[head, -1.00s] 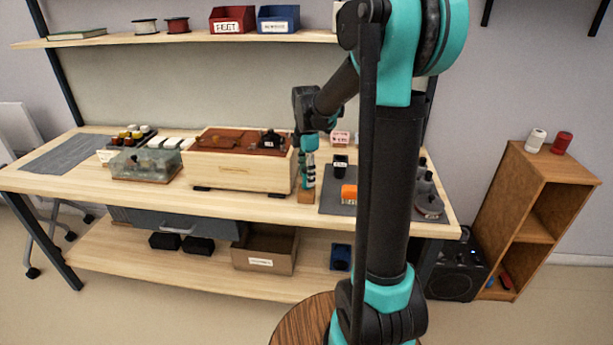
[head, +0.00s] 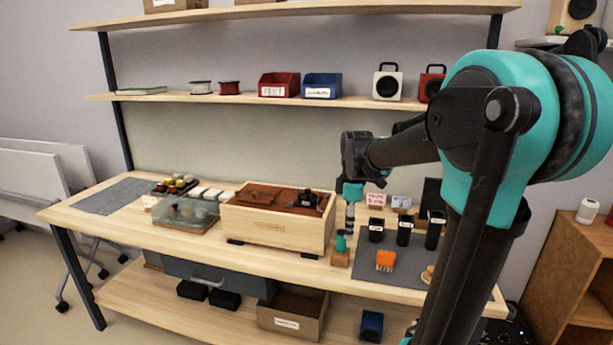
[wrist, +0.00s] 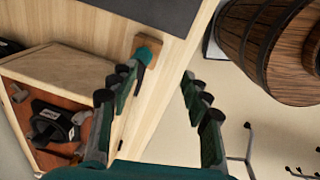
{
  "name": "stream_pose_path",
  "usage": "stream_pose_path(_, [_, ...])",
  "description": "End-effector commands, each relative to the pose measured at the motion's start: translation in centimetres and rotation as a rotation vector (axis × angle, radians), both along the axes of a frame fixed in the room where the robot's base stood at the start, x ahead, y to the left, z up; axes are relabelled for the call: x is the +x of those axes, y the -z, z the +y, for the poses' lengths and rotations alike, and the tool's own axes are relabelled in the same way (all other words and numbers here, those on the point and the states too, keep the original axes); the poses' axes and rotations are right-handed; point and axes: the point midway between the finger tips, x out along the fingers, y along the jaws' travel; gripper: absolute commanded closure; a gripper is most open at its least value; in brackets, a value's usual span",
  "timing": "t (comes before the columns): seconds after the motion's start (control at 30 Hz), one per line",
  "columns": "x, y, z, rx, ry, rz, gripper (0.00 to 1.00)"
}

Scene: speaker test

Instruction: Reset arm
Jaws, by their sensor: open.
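My gripper (head: 350,222) hangs from my arm above the right part of the workbench (head: 190,243), beside the right end of the wooden box. In the wrist view my gripper (wrist: 159,75) has its dark green fingers spread apart with nothing between them. A small wooden block with a teal top (head: 340,255) stands on the bench below the fingers. It also shows in the wrist view, past the left fingertips (wrist: 148,45); the gripper is apart from it.
A wooden box with a brown top (head: 275,233) stands left of my gripper. Dark labelled cups (head: 376,230) and an orange item (head: 385,260) sit on a grey mat to the right. A clear case (head: 188,215) is further left. Shelves (head: 230,98) run above the bench.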

Motion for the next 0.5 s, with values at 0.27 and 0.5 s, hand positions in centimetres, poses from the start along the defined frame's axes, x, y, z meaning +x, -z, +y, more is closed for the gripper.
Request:
stream_pose_path(0.27, [-9.0,7.9,-1.9,0.11,0.691,-0.136,0.52])
stream_pose_path(0.5, [-15.6,13.1,-2.7,0.246,1.175,-0.213,0.52])
